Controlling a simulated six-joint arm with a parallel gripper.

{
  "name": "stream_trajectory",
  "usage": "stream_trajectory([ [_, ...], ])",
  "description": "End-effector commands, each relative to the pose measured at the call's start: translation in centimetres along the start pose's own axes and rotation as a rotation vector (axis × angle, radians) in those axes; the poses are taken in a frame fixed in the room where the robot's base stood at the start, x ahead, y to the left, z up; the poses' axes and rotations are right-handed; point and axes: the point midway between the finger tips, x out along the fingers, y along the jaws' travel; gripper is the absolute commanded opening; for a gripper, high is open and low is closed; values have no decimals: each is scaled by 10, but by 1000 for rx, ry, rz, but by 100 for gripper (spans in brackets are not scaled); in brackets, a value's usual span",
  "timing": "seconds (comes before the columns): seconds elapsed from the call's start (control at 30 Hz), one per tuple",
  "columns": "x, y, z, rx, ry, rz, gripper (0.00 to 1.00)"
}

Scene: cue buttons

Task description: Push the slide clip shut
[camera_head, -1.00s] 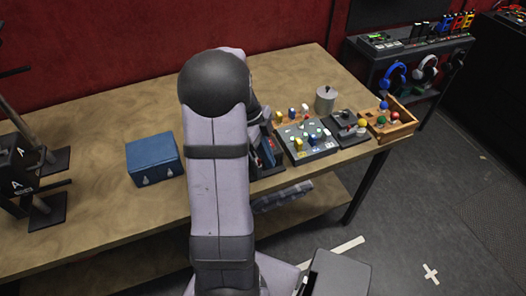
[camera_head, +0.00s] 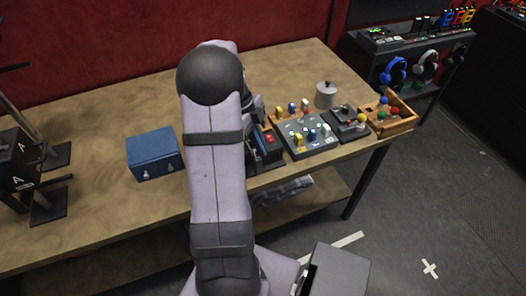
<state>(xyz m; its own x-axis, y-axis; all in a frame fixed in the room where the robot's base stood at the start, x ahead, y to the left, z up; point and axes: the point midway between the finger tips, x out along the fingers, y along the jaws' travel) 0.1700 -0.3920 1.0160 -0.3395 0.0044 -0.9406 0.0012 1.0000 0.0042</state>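I cannot make out a slide clip for certain. A blue box (camera_head: 153,154) stands on the table left of my arm, with two small pale catches (camera_head: 146,174) low on its front; their state is too small to tell. A dark device (camera_head: 266,150) with blue and red parts sits just right of my arm, partly hidden by it. My arm rises through the middle of the view. Only a bit of its dark far end (camera_head: 256,108) shows behind the upper link, near this device. The fingertips are hidden, and I see no contact.
A grey panel of coloured knobs (camera_head: 307,133), a joystick box (camera_head: 347,122), a lidded metal pot (camera_head: 326,94) and a wooden tray with coloured balls (camera_head: 402,118) crowd the table's right end. Black stands (camera_head: 42,178) are at the left. The tabletop (camera_head: 95,225) front left is clear.

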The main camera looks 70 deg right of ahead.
Motion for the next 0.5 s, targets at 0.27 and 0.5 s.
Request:
stream_trajectory([
  [0.27, -2, -2, 4, 1, -11, -8, 0],
  [0.5, 2, -2, -8, 3, -11, -9, 0],
])
